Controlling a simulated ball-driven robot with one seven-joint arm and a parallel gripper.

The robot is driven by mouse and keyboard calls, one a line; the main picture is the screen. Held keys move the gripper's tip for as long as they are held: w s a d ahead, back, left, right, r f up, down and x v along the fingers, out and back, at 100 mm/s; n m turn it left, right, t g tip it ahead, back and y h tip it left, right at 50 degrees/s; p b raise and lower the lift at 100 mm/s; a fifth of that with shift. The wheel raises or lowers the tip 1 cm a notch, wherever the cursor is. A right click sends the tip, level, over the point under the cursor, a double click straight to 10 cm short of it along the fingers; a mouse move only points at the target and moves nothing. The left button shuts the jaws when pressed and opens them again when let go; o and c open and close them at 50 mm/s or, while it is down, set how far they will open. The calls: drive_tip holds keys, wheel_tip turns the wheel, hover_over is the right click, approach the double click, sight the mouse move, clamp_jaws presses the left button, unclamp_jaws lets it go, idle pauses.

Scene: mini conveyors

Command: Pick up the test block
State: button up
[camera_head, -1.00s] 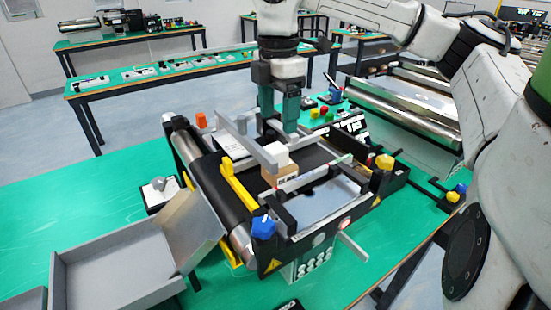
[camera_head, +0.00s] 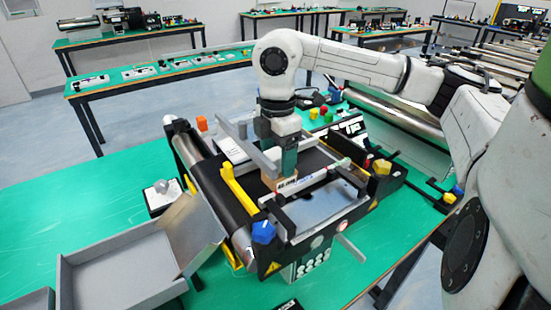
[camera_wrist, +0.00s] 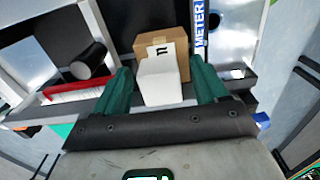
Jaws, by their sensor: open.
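The test block (camera_wrist: 162,78) has a white front part with a dark mark. A tan box-like part (camera_wrist: 181,40) is right behind it; I cannot tell if the two are one piece. My gripper (camera_wrist: 163,82) is open, with one green finger on each side of the white part. A gap shows beside the right finger; contact at the left finger is unclear. In the head view my gripper (camera_head: 280,170) reaches down over the conveyor (camera_head: 225,195). It hides most of the block, and only a tan bit (camera_head: 267,181) shows.
Grey guide rails (camera_head: 258,158) run close beside the gripper. A yellow bar (camera_head: 238,186), a blue knob (camera_head: 263,229) and a yellow knob (camera_head: 384,165) stand on the conveyor frame. An empty grey tray (camera_head: 120,238) lies on the green table to the left.

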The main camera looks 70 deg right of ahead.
drive_tip(key=shift+c, duration=0.4)
drive_tip(key=c, duration=1)
